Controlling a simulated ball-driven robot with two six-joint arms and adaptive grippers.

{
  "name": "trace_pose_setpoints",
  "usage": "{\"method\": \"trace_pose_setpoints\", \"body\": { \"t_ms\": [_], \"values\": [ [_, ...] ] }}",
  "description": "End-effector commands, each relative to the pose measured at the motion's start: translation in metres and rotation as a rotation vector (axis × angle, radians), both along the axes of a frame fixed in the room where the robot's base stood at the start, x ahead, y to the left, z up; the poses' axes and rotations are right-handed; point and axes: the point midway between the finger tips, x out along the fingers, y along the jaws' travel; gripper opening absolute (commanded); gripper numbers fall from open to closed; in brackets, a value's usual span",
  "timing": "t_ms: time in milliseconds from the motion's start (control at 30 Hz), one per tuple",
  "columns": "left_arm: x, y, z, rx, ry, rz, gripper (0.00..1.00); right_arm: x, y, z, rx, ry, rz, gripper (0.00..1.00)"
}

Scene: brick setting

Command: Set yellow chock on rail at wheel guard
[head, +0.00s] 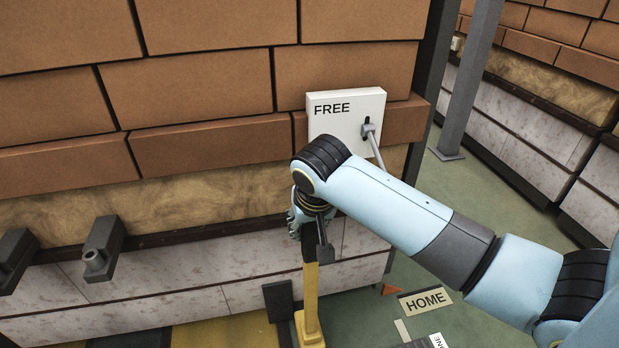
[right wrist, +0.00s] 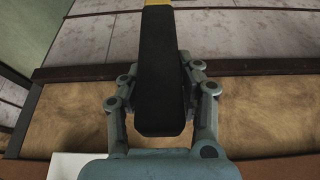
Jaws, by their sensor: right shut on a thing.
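The yellow chock (head: 310,310) hangs upright below my right gripper (head: 304,222) in the head view, with a long black handle running up from it. My right gripper is shut on this black handle. In the right wrist view, the handle (right wrist: 161,70) lies between the two fingers, and a bit of yellow shows at the top edge. A dark block (head: 279,301) stands beside the chock, to its left; I cannot tell whether it is the wheel guard. I cannot make out the rail for certain. My left gripper is not in view.
A brick wall with a pale stone base (head: 180,315) stands close behind. A white FREE box (head: 345,108) with a lever is on it. Dark pegs (head: 103,249) jut out at left. A HOME sign (head: 425,301) lies on the green floor at right. Yellow-black striping (head: 215,334) shows below.

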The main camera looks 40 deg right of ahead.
Motion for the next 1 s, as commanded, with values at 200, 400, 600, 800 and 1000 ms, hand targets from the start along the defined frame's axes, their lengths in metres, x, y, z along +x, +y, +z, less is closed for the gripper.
{"method": "trace_pose_setpoints", "body": {
  "t_ms": [200, 400, 600, 800, 1000],
  "values": [
    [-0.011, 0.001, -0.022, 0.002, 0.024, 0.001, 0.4, 0.042, 0.019, -0.028, 0.0, -0.006, 0.002, 0.0],
    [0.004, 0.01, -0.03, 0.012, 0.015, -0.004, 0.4, 0.069, 0.032, -0.045, -0.001, -0.007, 0.003, 0.0],
    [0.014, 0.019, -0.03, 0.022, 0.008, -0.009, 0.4, 0.079, 0.036, -0.049, -0.003, -0.006, 0.004, 0.0],
    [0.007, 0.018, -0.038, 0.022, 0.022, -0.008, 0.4, 0.078, 0.037, -0.067, -0.003, -0.004, 0.004, 0.0],
    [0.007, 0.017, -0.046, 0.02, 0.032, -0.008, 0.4, 0.078, 0.037, -0.09, -0.002, -0.004, 0.004, 0.0]
  ]
}}
